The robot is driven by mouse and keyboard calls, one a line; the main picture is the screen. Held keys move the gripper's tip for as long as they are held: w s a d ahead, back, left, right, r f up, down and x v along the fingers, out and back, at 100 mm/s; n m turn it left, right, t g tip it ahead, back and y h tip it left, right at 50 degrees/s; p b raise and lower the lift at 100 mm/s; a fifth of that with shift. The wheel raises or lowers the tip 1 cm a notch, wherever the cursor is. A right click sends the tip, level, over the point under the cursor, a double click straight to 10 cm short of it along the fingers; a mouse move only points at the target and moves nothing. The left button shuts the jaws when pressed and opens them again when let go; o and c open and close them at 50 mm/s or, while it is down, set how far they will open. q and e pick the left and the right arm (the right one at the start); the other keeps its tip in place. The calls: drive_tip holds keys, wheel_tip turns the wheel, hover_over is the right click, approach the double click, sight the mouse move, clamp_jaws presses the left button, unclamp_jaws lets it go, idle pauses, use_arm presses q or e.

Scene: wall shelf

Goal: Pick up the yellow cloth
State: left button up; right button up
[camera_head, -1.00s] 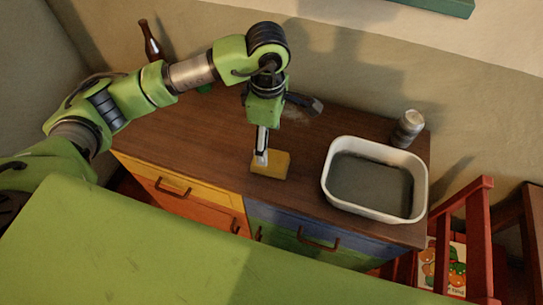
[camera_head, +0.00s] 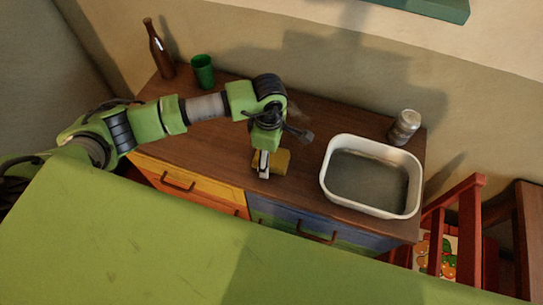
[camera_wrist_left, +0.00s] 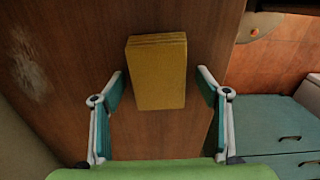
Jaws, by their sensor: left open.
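The yellow cloth (camera_head: 282,161) is a small folded block lying on the brown dresser top near its front edge. In the left wrist view the cloth (camera_wrist_left: 157,72) lies between and just ahead of the two fingers, apart from both. My left gripper (camera_head: 263,172) points down over the cloth and hides part of it in the head view. In the wrist view the left gripper (camera_wrist_left: 162,85) is open, with wood showing on each side of the cloth. My right gripper is not in view.
A white basin (camera_head: 372,178) with grey contents stands to the right on the dresser (camera_head: 222,140). A metal can (camera_head: 404,127) is behind it. A brown bottle (camera_head: 158,50) and green cup (camera_head: 203,71) stand at the back left. A red chair (camera_head: 455,230) is at the right.

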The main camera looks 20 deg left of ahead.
use_arm(q)
drive_tip(key=c, duration=1)
drive_tip(key=shift+c, duration=0.3)
drive_tip(key=shift+r, duration=0.1)
drive_tip(key=shift+r, duration=0.55)
drive_tip(key=s+a+r+b, duration=0.1)
drive_tip(key=s+r+b, duration=0.5)
drive_tip(key=s+r, duration=0.5)
drive_tip(key=shift+s+a+r, duration=0.15)
drive_tip(key=shift+s+r, duration=0.25)
drive_tip(key=shift+s, duration=1.1)
drive_tip(key=shift+o, duration=0.5)
drive_tip(key=shift+c, duration=0.5)
